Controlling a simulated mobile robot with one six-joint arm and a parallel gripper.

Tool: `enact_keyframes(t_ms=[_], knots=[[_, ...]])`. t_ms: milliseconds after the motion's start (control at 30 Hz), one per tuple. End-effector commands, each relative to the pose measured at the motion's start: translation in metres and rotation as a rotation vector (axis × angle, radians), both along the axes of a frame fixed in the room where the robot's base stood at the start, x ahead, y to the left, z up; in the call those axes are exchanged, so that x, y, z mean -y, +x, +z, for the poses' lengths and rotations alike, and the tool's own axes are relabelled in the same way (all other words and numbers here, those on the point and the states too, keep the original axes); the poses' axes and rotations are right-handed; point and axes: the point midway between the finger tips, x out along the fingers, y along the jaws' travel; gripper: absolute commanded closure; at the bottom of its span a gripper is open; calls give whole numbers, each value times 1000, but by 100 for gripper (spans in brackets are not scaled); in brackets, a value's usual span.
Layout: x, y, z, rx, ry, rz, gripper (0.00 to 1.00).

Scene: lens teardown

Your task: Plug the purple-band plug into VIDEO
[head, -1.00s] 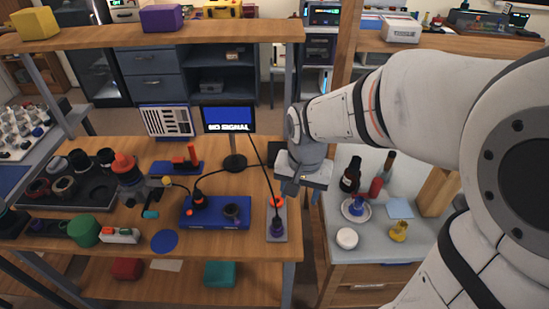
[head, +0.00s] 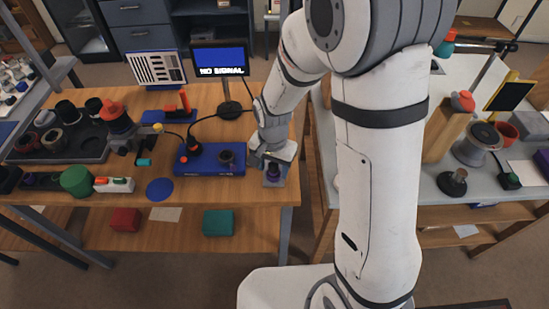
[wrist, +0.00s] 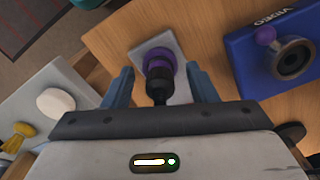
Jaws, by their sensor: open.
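The purple-band plug (wrist: 159,66) stands on a pale grey plate (wrist: 180,42) in the wrist view, dark with a purple ring. My gripper (wrist: 160,78) is open, with one blue-grey finger on each side of the plug and gaps between. In the head view my gripper (head: 274,158) is over the plate at the table's right end; the plug (head: 272,171) shows just below it, partly hidden. The blue box (wrist: 240,68) marked VIDEO is at the right of the wrist view, with a dark round socket (wrist: 293,58) and a purple knob beside it. In the head view the box (head: 225,170) lies left of my gripper.
A monitor (head: 220,62) reading NO SIGNAL stands behind the blue box. A black cable plugged near the box's left end arches towards the monitor's base. A white-topped bench stands right.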

Motion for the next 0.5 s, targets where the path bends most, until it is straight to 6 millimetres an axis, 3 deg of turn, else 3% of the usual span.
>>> enact_keyframes(t_ms=[333, 500], knots=[[0, 0, -4, 0, 0, 1, 48], [0, 0, -4, 0, 0, 2, 62]])
